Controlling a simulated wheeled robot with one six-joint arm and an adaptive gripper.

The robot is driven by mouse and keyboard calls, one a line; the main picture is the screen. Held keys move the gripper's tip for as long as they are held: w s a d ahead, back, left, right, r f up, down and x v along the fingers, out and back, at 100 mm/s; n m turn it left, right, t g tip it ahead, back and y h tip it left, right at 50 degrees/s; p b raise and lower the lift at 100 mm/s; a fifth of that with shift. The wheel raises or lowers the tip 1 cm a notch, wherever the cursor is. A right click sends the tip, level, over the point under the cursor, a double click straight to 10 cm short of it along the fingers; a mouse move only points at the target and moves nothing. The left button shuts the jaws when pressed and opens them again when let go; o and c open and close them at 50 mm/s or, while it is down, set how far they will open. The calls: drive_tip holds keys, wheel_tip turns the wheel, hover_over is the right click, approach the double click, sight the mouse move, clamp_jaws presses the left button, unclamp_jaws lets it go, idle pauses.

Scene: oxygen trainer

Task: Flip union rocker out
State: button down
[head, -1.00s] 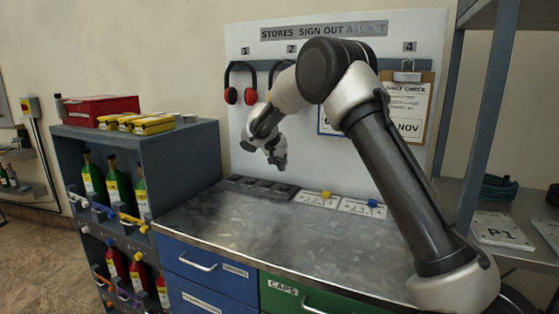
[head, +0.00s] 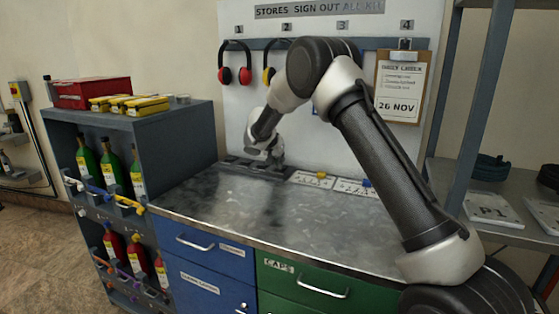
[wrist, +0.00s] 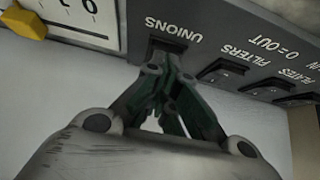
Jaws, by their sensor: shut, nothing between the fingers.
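The dark rocker panel (head: 236,165) lies at the back of the metal counter, below the sign-out board. In the wrist view the panel (wrist: 235,28) appears upside down, with labels reading UNIONS, FILTERS and PLATES. The union rocker (wrist: 172,46) is beside the UNIONS label and is partly covered by my fingertips, so I cannot tell which way it is tipped. My gripper (wrist: 165,68) is shut and empty, its tips right at that rocker. I cannot tell whether they touch it. In the head view my gripper (head: 266,157) is low over the panel.
The filters rocker (wrist: 222,70) and the plates rocker (wrist: 268,89) sit along the same panel. White cards with a yellow knob (head: 321,175) and a blue knob (head: 367,183) lie right of it. A bottle rack (head: 185,130) stands left. The counter front (head: 290,215) is clear.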

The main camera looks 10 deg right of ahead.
drive_tip(key=shift+f, duration=0.15)
drive_tip(key=shift+w+d+r, duration=0.25)
drive_tip(key=shift+w+d, duration=0.1)
drive_tip(key=shift+w, duration=0.2)
idle(0.3)
